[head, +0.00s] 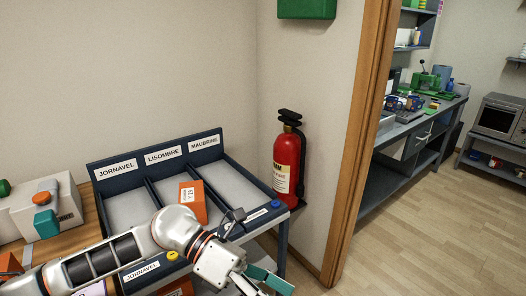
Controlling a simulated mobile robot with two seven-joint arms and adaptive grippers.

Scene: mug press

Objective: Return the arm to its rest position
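My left arm reaches in from the bottom left across the front of a dark blue sorting rack. Its gripper (258,284) is at the bottom edge, in front of the rack's right corner. My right gripper is not in view.
The rack (150,151) has three bays labelled JORNAVEL, LISCIMBRE and MAUBRINE. An orange box (192,201) stands in it. A red fire extinguisher (288,165) is at the wall, beside a wooden door frame (360,140). Open floor (420,240) lies right.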

